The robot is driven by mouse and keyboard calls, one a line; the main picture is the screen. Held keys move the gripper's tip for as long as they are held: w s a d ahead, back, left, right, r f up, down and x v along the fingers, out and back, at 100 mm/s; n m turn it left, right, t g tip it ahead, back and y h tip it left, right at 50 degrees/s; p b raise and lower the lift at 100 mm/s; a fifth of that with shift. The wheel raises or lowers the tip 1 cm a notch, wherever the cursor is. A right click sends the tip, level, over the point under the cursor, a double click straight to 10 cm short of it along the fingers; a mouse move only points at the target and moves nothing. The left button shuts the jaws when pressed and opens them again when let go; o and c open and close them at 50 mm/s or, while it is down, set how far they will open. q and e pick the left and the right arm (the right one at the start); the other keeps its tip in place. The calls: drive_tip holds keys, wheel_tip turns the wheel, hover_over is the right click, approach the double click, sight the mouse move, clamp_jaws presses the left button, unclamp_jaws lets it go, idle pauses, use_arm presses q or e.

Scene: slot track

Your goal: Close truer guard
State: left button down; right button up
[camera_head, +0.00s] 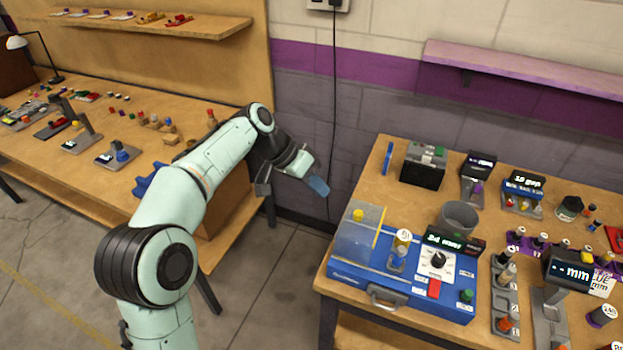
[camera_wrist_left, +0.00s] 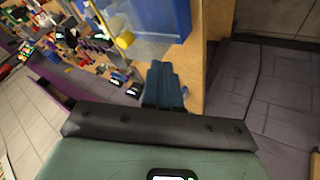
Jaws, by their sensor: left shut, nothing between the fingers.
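The truer is a blue machine (camera_head: 345,269) at the left end of the right bench. Its clear guard (camera_head: 352,246) stands over the machine's left end and has a yellow knob (camera_head: 358,215). A small part with a round white label (camera_head: 402,240) stands uncovered to the right of the guard. My left gripper (camera_head: 319,187) is shut and empty, in the air left of the bench and apart from the guard. In the left wrist view, the blue fingers (camera_wrist_left: 165,87) are together, below the guard (camera_wrist_left: 150,38) and its yellow knob (camera_wrist_left: 125,40). My right gripper is not in view.
The truer carries a dial (camera_head: 438,260), a red switch (camera_head: 434,288) and a front handle (camera_head: 384,303). A grey cup (camera_head: 460,217) stands behind it, a black box (camera_head: 424,166) further back. A wooden bench (camera_head: 95,165) stands left; floor is open between benches.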

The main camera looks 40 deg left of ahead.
sight(353, 214)
use_arm(q)
drive_tip(key=d+f, duration=0.1)
drive_tip(key=w+d+f, duration=0.1)
drive_tip(key=d, duration=0.1)
drive_tip(key=d+f, duration=0.1)
drive_tip(key=d, duration=0.1)
drive_tip(key=shift+w+d+f, duration=0.1)
drive_tip(key=shift+w+f, duration=0.05)
drive_tip(key=shift+w, duration=0.1)
drive_tip(key=shift+d, duration=0.4)
drive_tip(key=w+d+p, duration=0.1)
drive_tip(key=w+d, duration=0.1)
drive_tip(key=d, duration=0.8)
drive_tip(key=shift+w+d, duration=0.2)
drive_tip(key=shift+d, duration=0.05)
